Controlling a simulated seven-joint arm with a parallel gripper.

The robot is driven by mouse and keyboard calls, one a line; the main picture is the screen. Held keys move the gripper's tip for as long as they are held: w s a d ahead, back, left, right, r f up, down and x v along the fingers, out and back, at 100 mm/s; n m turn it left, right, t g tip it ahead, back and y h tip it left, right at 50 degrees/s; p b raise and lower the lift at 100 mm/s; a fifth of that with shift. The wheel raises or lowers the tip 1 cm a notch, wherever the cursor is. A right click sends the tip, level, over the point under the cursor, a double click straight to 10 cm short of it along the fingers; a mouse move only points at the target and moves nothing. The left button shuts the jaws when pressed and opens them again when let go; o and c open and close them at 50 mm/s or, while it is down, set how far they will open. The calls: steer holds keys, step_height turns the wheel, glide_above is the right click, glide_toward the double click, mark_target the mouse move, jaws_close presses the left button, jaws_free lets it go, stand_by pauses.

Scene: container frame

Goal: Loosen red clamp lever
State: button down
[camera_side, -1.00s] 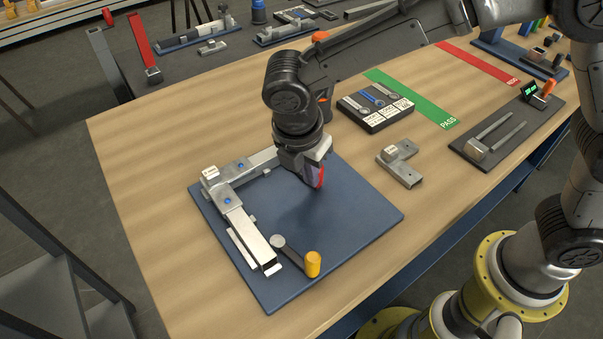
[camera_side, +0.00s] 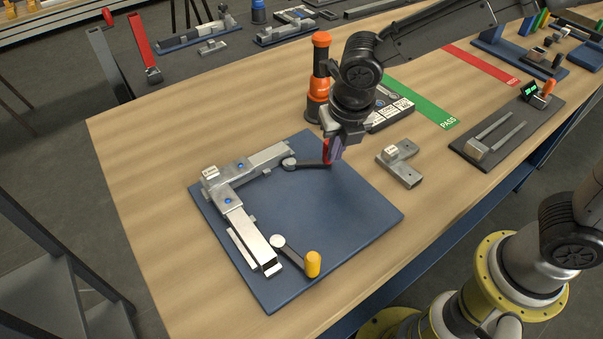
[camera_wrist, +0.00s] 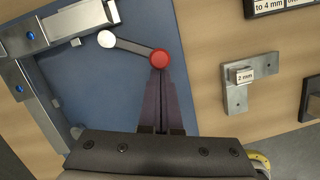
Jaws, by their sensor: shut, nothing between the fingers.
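The red clamp lever's knob (camera_side: 327,150) shows beside my gripper (camera_side: 337,150) at the back right of the blue plate (camera_side: 340,215). Its dark arm runs left to a round silver pivot (camera_side: 289,163) by the end of the upper metal bar. In the wrist view, the red knob (camera_wrist: 160,58) sits right at the tips of my gripper (camera_wrist: 160,72). The fingers are together with nothing between them; I cannot tell whether they touch the knob. A metal L-shaped frame (camera_side: 232,197) lies along the plate. A second lever with a yellow knob (camera_side: 313,264) is at the front.
An orange-and-black upright tool (camera_side: 319,80) stands just behind my gripper. A black labelled tray (camera_side: 388,112) is behind it. A loose metal bracket (camera_side: 400,163) lies right of the plate. The middle of the plate is clear.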

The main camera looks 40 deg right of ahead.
steer(key=shift+w+d+n, duration=0.45)
steer(key=shift+d+n, duration=0.05)
steer(key=shift+n, duration=0.1)
steer(key=shift+w+d, duration=0.45)
steer(key=shift+w, duration=0.25)
